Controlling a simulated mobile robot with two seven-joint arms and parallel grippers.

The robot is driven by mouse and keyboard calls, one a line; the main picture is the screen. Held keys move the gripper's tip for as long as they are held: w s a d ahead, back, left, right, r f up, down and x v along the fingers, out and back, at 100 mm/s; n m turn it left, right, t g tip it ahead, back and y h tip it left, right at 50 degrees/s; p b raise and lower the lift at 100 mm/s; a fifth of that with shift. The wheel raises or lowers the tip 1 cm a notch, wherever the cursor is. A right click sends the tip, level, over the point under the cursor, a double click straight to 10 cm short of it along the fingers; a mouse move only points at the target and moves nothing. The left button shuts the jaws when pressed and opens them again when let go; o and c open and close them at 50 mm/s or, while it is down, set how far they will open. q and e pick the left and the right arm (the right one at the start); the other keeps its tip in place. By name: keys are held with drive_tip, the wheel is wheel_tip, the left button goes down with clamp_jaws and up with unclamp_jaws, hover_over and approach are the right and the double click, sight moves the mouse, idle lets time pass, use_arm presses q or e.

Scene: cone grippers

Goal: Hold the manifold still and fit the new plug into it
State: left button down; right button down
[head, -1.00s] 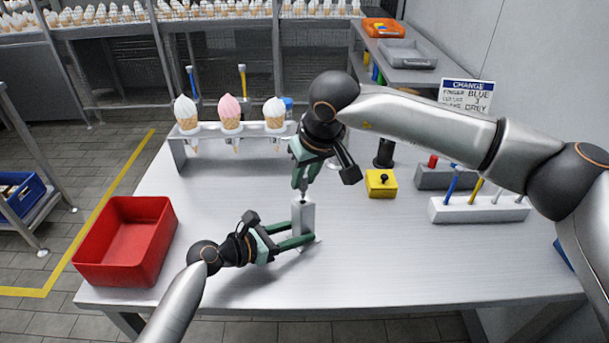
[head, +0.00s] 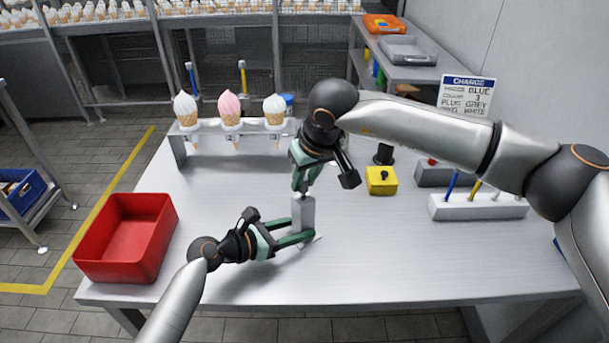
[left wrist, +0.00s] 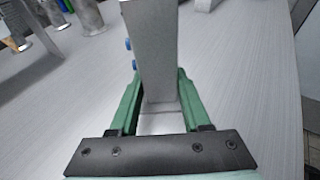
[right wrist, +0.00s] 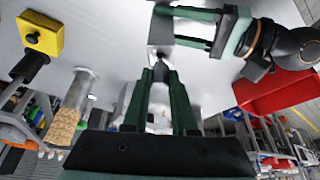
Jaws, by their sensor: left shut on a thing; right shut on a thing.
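The manifold (head: 303,213) is a grey upright block on the bench; it fills the middle of the left wrist view (left wrist: 158,50), with blue fittings on its left side. My left gripper (head: 298,240) is shut around its lower part. My right gripper (head: 303,184) points down just above the manifold's top and is shut on the plug. In the right wrist view the plug (right wrist: 160,73) shows a dark tip between the green fingers, at the manifold's top face (right wrist: 160,36). The fingers hide much of the plug; I cannot tell whether its tip is inside the opening.
A red bin (head: 124,238) stands at the bench's left. A rack (head: 202,137) with three ice-cream cones is behind. A yellow box (head: 381,181) with a black knob and a light tool block (head: 478,208) stand at right. The front of the bench is clear.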

drive_tip(key=shift+f, duration=0.85)
drive_tip(key=c, duration=0.6)
unclamp_jaws()
drive_tip(key=shift+c, duration=0.2)
drive_tip(key=v, duration=1.2)
use_arm(q)
unclamp_jaws()
